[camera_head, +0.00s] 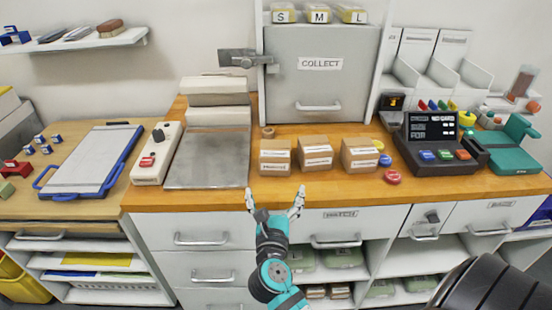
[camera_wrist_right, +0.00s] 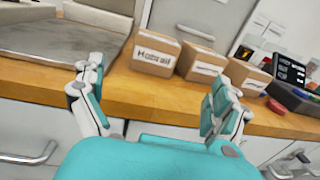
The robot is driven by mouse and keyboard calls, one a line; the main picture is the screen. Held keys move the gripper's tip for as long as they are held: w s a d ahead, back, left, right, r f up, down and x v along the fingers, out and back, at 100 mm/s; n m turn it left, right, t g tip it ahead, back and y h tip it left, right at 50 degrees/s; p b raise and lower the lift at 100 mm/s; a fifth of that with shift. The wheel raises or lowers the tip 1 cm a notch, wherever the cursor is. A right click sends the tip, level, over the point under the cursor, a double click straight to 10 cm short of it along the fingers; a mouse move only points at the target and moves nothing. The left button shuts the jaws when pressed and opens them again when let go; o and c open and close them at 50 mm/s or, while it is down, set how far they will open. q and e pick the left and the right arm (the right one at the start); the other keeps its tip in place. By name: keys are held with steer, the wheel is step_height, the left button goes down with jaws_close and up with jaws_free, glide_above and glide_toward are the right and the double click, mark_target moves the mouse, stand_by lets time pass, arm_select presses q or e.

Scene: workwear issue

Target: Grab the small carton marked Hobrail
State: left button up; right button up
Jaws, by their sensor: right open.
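Three small brown cartons stand in a row on the wooden counter. The leftmost carton (camera_head: 275,157) has a white label, and in the right wrist view the label on this carton (camera_wrist_right: 156,52) reads Hobrail. The labels on the middle carton (camera_head: 315,153) and the right carton (camera_head: 359,155) are too small to read. My right gripper (camera_head: 275,197) is open and empty, at the counter's front edge just before the Hobrail carton. In the right wrist view its fingers (camera_wrist_right: 158,85) stand apart, with the carton beyond them, untouched. My left gripper is not in view.
A grey metal plate (camera_head: 208,160) lies left of the cartons, and a brown roll (camera_head: 268,132) sits behind the Hobrail carton. The grey COLLECT hatch (camera_head: 320,85) is at the back. Red button (camera_head: 392,177) and dark terminal (camera_head: 432,135) are right. Drawers lie below the edge.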

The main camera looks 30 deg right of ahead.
mark_target(275, 164)
steer(key=p+x, duration=0.1)
steer(key=x, duration=0.8)
steer(key=shift+w, duration=0.3)
steer(key=x, duration=0.3)
steer(key=f+x, duration=0.1)
steer(key=x, duration=0.1)
steer(key=shift+w+d, duration=0.1)
steer(key=shift+w, duration=0.25)
steer(key=shift+s+r, duration=0.1)
steer(key=shift+c, duration=0.9)
steer(key=c, duration=0.9)
